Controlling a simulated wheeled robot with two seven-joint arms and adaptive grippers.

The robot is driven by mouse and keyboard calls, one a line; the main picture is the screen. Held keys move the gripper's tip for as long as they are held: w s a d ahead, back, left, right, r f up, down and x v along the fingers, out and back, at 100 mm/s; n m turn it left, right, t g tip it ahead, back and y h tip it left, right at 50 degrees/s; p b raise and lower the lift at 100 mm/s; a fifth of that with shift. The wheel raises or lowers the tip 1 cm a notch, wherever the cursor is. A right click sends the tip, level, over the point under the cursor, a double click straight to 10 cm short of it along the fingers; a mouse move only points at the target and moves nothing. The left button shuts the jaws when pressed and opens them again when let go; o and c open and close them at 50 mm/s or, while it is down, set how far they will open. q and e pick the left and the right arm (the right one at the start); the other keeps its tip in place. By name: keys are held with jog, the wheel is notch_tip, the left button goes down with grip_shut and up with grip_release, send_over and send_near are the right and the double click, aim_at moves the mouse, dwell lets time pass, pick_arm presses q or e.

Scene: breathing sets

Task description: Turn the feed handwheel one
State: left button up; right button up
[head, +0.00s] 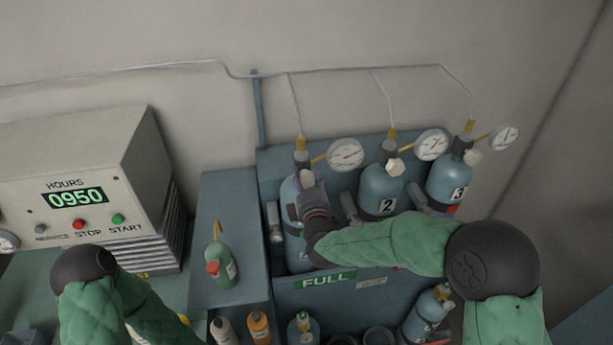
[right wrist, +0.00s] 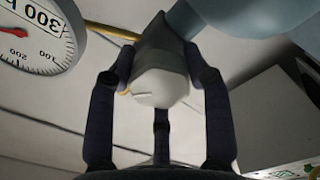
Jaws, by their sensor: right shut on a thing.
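The leftmost blue cylinder (head: 298,250) stands in the rack, mostly hidden by my right arm. Its pale handwheel (head: 306,179) is at its top, partly covered by my right gripper (head: 305,195). In the right wrist view, the pale rounded handwheel (right wrist: 158,88) with a short mark on its face sits between the dark fingers of my right gripper (right wrist: 160,78). The gripper is shut on it. My left arm shows at lower left in the head view, but its gripper is out of the picture.
Cylinders two (head: 380,190) and three (head: 448,180) stand to the right with gauges. The first gauge (head: 346,154) is close to my right gripper. A small green bottle (head: 221,264) stands on a cabinet. A control box (head: 80,190) reading 0950 is at left.

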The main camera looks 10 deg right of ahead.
jog(key=n, duration=0.2)
jog(key=r+n+p, duration=0.1)
jog(key=n, duration=0.1)
jog(key=shift+w+a, duration=0.1)
jog(key=shift+a, duration=0.05)
jog(key=shift+a+f+n+p, duration=0.15)
jog(key=shift+n+p, duration=0.1)
jog(key=shift+n, duration=0.5)
jog(key=shift+d+f+n+p, duration=0.1)
jog(key=shift+n+p, duration=0.1)
jog(key=shift+n, duration=0.55)
jog(key=shift+f, duration=0.1)
jog(key=shift+a, duration=0.1)
jog(key=o, duration=0.8)
jog(key=shift+f, duration=0.1)
jog(key=o, duration=0.4)
jog(key=shift+a, duration=0.1)
jog(key=shift+c, duration=0.2)
jog(key=shift+a+f, duration=0.1)
jog(key=shift+a, duration=0.05)
jog(key=shift+d, duration=0.25)
